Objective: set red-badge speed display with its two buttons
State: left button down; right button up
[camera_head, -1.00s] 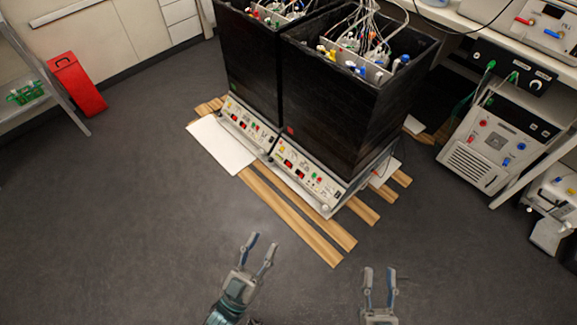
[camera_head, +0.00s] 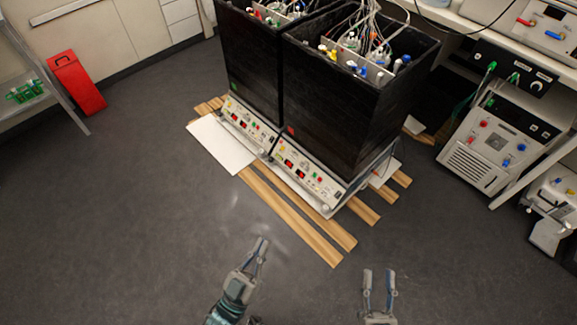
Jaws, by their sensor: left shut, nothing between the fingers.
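The red badge (camera_head: 291,131) is on the lower left of the right black box. Below it, the right control panel (camera_head: 310,178) is pale and slanted, with small lit red displays (camera_head: 289,163) and several coloured buttons. Digits and button labels are too small to read. My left gripper (camera_head: 263,243) is shut and empty, in front of the panel and apart from it, nearer to me. My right gripper (camera_head: 379,274) is open and empty, to the right and also apart from the panel.
A second black box with a green badge (camera_head: 233,85) and its own panel (camera_head: 247,121) stands on the left. Wooden slats (camera_head: 300,226) and a white board (camera_head: 220,143) lie under the units. A white device (camera_head: 490,145) stands at right.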

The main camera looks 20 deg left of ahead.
pick_arm(q)
jog(key=shift+w+d+r, duration=0.1)
jog(key=shift+d+r, duration=0.15)
jog(key=shift+d, duration=0.25)
pick_arm(e)
jog(key=shift+w+d+r, duration=0.15)
jog(key=shift+d+r, duration=0.05)
jog(key=shift+d, duration=0.25)
